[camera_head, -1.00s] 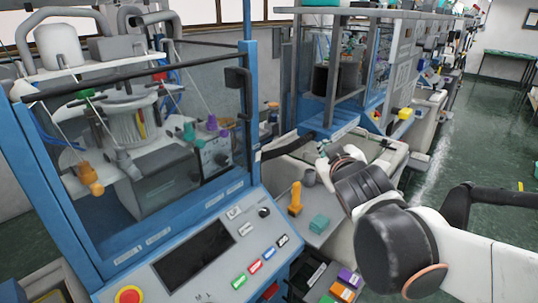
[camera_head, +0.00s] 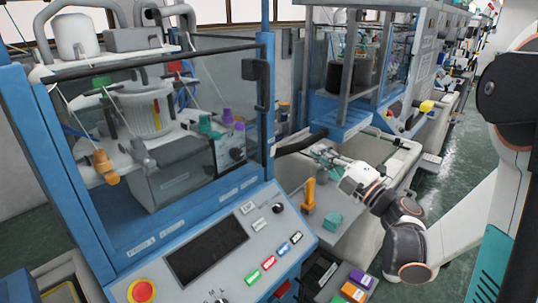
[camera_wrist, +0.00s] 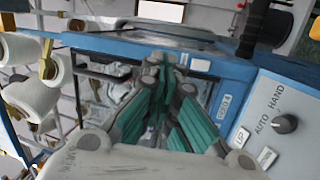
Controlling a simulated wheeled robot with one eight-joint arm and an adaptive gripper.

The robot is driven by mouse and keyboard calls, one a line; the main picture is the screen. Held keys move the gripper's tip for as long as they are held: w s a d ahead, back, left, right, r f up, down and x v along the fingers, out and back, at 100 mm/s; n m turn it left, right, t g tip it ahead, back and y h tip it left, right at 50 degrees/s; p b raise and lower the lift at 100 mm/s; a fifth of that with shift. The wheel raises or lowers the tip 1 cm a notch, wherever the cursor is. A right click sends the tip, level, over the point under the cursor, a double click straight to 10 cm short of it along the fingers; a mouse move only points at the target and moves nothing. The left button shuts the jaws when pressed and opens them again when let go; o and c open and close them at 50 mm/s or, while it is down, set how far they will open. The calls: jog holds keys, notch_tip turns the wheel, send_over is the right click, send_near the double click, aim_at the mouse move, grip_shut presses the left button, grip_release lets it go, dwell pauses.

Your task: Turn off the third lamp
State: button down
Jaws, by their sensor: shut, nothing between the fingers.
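I cannot single out the third lamp in either view. My gripper (camera_head: 328,156) reaches in from the right between two blue-framed knitting machines in the head view, where its fingers are small and partly lost against the machine behind. In the wrist view my gripper (camera_wrist: 163,62) has its green-padded fingers brought together at the tips, with nothing between them. They point toward a blue machine frame (camera_wrist: 215,62). A grey panel with an AUTO/HAND knob (camera_wrist: 285,123) lies to their right, apart from them.
The near machine has a control panel with a dark screen (camera_head: 207,250), a red stop button (camera_head: 142,291) and several coloured buttons. An orange-yellow tool (camera_head: 308,194) and a teal block (camera_head: 332,221) are below my gripper. Green floor (camera_head: 455,180) is free along the aisle.

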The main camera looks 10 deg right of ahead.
notch_tip(320, 180, down, 6)
jog(key=s+n+g+y, duration=0.2)
jog(key=n, duration=0.1)
jog(key=shift+a, duration=0.4)
jog(key=shift+r, duration=0.1)
jog(key=b, duration=0.3)
send_near(269, 144)
jog(key=x, duration=0.4)
jog(key=shift+w+d+f, duration=0.1)
jog(key=shift+f, duration=0.2)
jog(key=shift+x, duration=0.75)
jog(key=shift+r, duration=0.1)
jog(key=shift+w+a+r, duration=0.2)
jog(key=shift+w+a, duration=0.05)
jog(key=shift+w, duration=0.1)
